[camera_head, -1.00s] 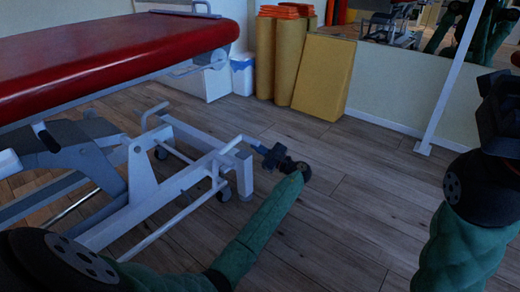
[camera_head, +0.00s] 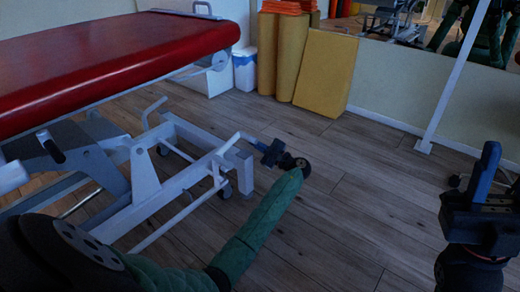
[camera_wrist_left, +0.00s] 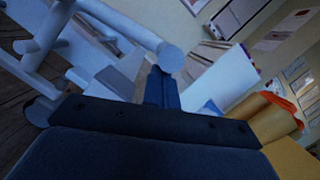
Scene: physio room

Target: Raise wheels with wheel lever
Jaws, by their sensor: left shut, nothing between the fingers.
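The treatment table (camera_head: 110,60) has a red padded top over a white metal base frame (camera_head: 145,185) with small wheels (camera_head: 224,192). A white tube (camera_head: 231,143), which looks like the wheel lever, sticks out at the frame's near end. My left gripper (camera_head: 258,145) is at the tube's end, shut with nothing between its fingers. In the left wrist view the tube's round end (camera_wrist_left: 170,57) is right by the blue fingertips (camera_wrist_left: 158,72); I cannot tell if they touch. My right gripper (camera_head: 487,160) is at the right edge, away from the table, blue finger pointing up; its opening is unclear.
Yellow rolls and a yellow block (camera_head: 326,75) stand against the back wall, beside a small white and blue bin (camera_head: 244,72). A white post (camera_head: 447,85) stands at the right. The wooden floor (camera_head: 350,200) between my arms is clear.

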